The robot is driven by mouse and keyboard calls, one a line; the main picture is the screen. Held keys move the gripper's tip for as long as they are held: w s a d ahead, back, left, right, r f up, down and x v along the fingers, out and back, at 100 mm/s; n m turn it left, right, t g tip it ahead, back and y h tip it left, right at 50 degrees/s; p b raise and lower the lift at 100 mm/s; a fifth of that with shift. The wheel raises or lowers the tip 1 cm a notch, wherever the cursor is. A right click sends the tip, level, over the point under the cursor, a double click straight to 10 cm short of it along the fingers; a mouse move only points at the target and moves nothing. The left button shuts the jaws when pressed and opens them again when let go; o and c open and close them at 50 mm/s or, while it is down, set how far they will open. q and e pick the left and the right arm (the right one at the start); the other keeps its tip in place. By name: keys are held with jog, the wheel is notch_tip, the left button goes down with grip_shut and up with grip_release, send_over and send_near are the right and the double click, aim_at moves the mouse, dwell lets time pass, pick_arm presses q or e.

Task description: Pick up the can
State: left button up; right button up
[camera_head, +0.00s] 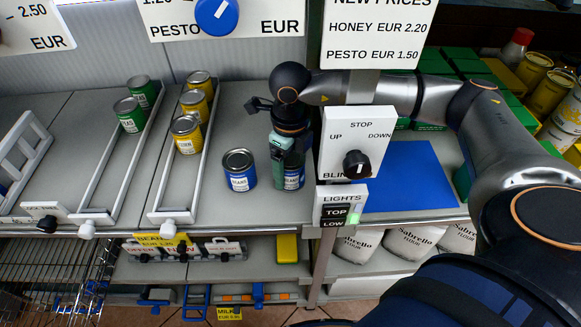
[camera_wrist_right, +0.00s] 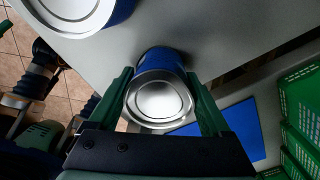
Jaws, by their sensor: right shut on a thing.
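My right gripper (camera_head: 287,165) reaches down over the grey shelf with its green fingers closed around a blue can (camera_head: 293,182). The wrist view shows this can's silver lid (camera_wrist_right: 160,98) between the two fingers (camera_wrist_right: 163,100). The can looks upright; I cannot tell if its base touches the shelf. The fingers hide part of it in the head view. A second blue can (camera_head: 240,173), labelled like beans, stands upright just left of the gripper, apart from it. It shows large at the wrist view's top left (camera_wrist_right: 72,8). My left gripper is not visible.
Yellow cans (camera_head: 187,135) and green cans (camera_head: 130,114) stand between white dividers (camera_head: 180,180) to the left. A blinds and lights switch panel (camera_head: 355,145) stands close right of the gripper. A blue mat (camera_head: 405,178) lies beyond. Shelf behind the cans is clear.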

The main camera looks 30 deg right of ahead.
jog(key=c, duration=0.3)
jog(key=shift+r, duration=0.1)
